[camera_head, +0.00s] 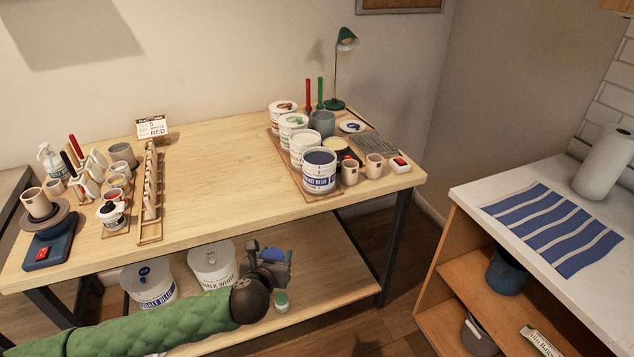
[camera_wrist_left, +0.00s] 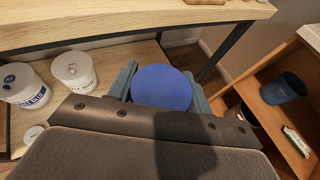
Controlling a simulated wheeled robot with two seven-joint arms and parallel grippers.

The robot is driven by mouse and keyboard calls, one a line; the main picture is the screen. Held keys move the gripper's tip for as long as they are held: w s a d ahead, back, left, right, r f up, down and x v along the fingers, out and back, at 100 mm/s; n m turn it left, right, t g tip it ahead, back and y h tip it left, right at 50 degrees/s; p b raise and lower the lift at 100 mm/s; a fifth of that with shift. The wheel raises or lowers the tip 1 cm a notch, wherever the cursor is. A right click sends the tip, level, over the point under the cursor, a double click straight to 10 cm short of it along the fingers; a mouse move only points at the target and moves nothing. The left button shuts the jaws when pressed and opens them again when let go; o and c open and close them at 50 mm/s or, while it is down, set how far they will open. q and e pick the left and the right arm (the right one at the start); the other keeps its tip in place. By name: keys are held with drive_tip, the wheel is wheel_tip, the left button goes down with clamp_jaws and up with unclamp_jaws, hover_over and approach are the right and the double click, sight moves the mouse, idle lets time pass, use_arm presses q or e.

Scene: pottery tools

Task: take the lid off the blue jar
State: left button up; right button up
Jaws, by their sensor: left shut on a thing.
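My left gripper (camera_head: 275,265) is in front of the workbench, near its lower shelf. It is shut on a round, flat-topped blue thing (camera_head: 272,254). In the left wrist view the same blue thing (camera_wrist_left: 162,87) sits between the two fingers of my gripper (camera_wrist_left: 163,92), its round face toward the camera. Its underside is hidden, so I cannot tell whether it is a loose lid or the top of a jar. No separate blue jar body shows beneath it. My right gripper is not in view.
White buckets marked cobalt blue (camera_head: 148,283) and chalk white (camera_head: 213,265) stand on the lower shelf, with a small green-topped pot (camera_head: 282,302) nearby. Glaze tubs (camera_head: 319,172) and cups crowd the bench's right end. The bench top's middle (camera_head: 215,175) is clear. A side counter (camera_head: 510,250) stands at right.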

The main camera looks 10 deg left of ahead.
use_arm(q)
drive_tip(key=shift+w+d+r, duration=0.1)
drive_tip(key=shift+w+d, duration=0.25)
drive_tip(key=shift+d, duration=0.05)
drive_tip(key=w+d+m+g+h, duration=0.1)
drive_tip(key=w+d+m+h, duration=0.3)
drive_tip(key=d, duration=0.3)
drive_tip(key=w+d+r+m+g+h, duration=0.1)
drive_tip(key=w+d+m+g+h, duration=0.1)
drive_tip(key=d, duration=0.5)
drive_tip(key=w+m+h, duration=0.1)
drive_tip(key=w+h, duration=0.1)
drive_tip(key=shift+w+r+m+h, duration=0.2)
drive_tip(key=shift+w+m+h, duration=0.1)
drive_tip(key=shift+w+m, duration=0.1)
drive_tip(key=shift+w+d, duration=0.15)
drive_tip(key=shift+d, duration=0.05)
clamp_jaws()
drive_tip(key=shift+r, duration=0.1)
